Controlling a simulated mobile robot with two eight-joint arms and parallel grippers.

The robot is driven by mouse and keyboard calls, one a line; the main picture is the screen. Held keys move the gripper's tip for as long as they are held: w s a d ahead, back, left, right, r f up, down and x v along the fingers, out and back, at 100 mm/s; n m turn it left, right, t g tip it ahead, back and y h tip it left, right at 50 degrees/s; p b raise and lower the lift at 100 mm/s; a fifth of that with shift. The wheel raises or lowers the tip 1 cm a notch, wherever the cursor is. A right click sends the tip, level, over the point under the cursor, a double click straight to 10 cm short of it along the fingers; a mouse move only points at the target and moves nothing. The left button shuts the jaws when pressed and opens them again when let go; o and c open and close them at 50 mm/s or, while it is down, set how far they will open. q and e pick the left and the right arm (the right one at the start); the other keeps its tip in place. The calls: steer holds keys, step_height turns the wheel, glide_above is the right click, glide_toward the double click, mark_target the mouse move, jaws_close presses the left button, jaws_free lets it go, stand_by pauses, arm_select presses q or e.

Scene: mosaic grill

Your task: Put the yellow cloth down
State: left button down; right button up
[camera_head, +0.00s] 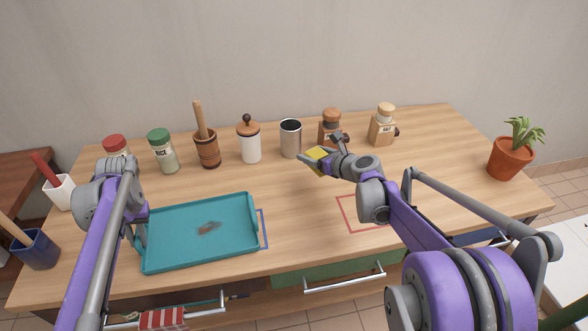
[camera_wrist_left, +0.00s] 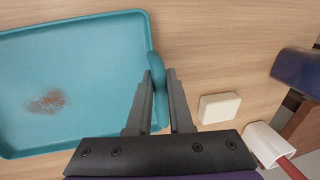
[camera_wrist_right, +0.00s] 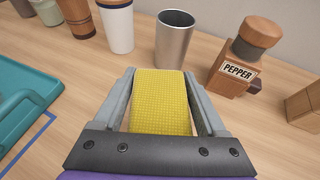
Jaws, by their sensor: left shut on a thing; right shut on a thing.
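The yellow cloth (camera_wrist_right: 162,105) is a folded, woven-looking block between the fingers of my right gripper (camera_wrist_right: 162,80), which is shut on it. In the head view the yellow cloth (camera_head: 318,154) shows above the back middle of the table, near the metal cup. I cannot tell whether it touches the wood. My left gripper (camera_wrist_left: 160,78) is shut on the right-hand rim of the teal tray (camera_wrist_left: 100,40) in the left wrist view. In the head view the tray (camera_head: 180,235) lies at the front left with a brown stain on it.
A metal cup (camera_wrist_right: 175,38) and a pepper box (camera_wrist_right: 235,72) stand just beyond the cloth. Several jars line the back. A red outline (camera_head: 350,213) marks the front right of the table (camera_head: 300,215). A white block (camera_wrist_left: 218,107) lies beside the tray.

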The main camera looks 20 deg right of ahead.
steer(key=s+f, duration=0.1)
steer(key=s, duration=0.2)
steer(key=s+f, duration=0.4)
steer(key=s, duration=0.1)
steer(key=shift+s, duration=0.3)
steer(key=shift+a+f, duration=0.1)
steer(key=shift+f, duration=0.1)
glide_above(292, 168)
steer(key=shift+s, duration=0.1)
steer(key=shift+f, duration=1.75)
steer(key=shift+f, duration=0.1)
steer(key=o, duration=1.4)
